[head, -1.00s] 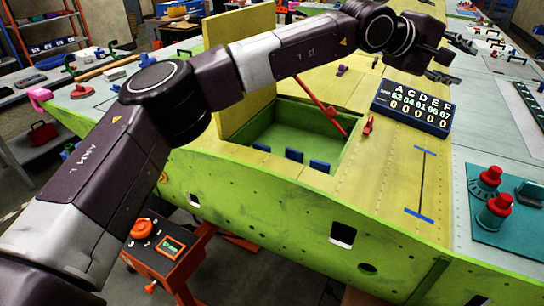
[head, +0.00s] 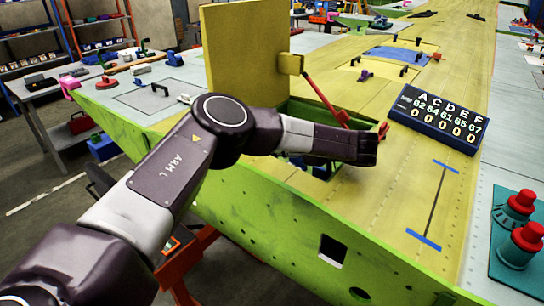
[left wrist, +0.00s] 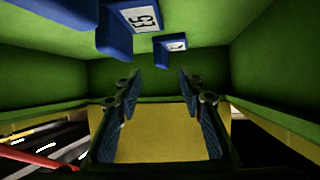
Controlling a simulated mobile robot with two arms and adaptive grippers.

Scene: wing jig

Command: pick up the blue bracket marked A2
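Blue brackets hang at the top of the left wrist view inside a green-walled bay. A smaller one (left wrist: 170,57) has a label too small to read, and a third (left wrist: 65,10) is cut off by the frame edge. I cannot read A2 on any of them. My left gripper (left wrist: 158,85) is open and empty, with its fingers apart and below the brackets in the picture. In the head view my left arm covers most of the bay and hides the gripper. My right gripper is out of view.
A raised yellow lid (head: 245,75) stands behind the bay, with a red strut (head: 322,98) beside it. A dark counter board (head: 438,118) sits on the wing to the right. Red-topped knobs (head: 522,203) stand on a teal plate at far right.

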